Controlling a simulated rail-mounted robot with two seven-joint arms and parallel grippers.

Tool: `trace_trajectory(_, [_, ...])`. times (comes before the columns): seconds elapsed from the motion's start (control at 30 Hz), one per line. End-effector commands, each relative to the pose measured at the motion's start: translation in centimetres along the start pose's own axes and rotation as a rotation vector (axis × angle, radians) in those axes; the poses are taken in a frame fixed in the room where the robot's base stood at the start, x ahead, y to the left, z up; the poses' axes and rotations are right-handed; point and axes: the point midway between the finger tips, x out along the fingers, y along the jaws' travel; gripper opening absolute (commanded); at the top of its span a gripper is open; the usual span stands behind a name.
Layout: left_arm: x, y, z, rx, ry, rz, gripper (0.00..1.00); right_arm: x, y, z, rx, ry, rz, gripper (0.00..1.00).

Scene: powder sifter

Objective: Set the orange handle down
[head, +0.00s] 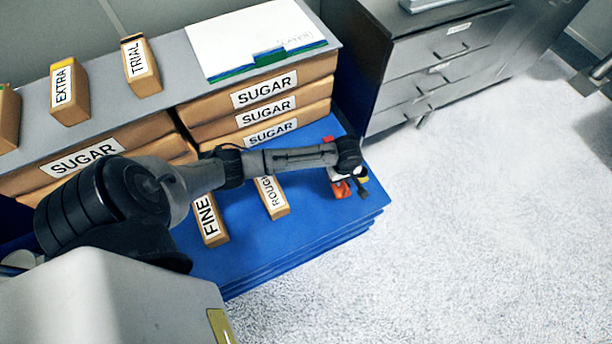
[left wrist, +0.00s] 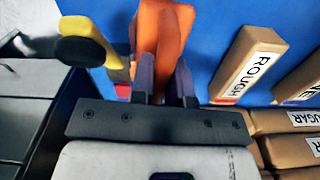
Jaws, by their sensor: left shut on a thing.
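The orange handle (left wrist: 163,32) is between the two fingers of my left gripper (left wrist: 162,78) in the left wrist view, and the fingers are shut on it. In the head view my left gripper (head: 350,180) is over the right end of the blue stack (head: 270,248), and part of the orange handle (head: 341,189) shows below it. My arm and gripper hide the rest. I cannot tell whether the handle touches the blue surface. My right gripper is in neither view.
Boxes labelled FINE (head: 207,217) and ROUGH (head: 271,196) stand left of the gripper. A yellow, black-ended thing (left wrist: 88,40) is close beside the fingers. SUGAR boxes (head: 265,95) are stacked behind, under a grey shelf. A drawer cabinet (head: 440,60) stands at right.

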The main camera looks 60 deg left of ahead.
Motion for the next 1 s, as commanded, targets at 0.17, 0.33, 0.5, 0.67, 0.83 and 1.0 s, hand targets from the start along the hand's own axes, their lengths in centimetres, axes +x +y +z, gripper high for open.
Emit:
trace_trajectory(0.17, [1.6, -1.0, -2.5, -0.103, -0.001, -0.001, 0.00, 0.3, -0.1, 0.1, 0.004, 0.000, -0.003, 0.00])
trace_trajectory(0.33, [3.5, -2.5, -5.0, -0.128, 0.002, -0.002, 0.00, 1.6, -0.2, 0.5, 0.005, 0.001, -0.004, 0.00])
trace_trajectory(0.5, [5.8, -4.5, -8.0, -0.127, 0.003, -0.003, 0.00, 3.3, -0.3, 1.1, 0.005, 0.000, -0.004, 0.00])
trace_trajectory(0.67, [7.4, -6.0, -10.4, -0.125, 0.002, -0.001, 0.00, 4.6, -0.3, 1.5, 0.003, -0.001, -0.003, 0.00])
trace_trajectory(0.83, [8.4, -7.0, -12.0, -0.124, 0.000, -0.001, 0.00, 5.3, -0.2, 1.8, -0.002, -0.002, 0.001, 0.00])
trace_trajectory(1.0, [8.6, -7.3, -12.5, -0.124, -0.001, 0.001, 0.00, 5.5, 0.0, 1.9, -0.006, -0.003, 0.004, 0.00])
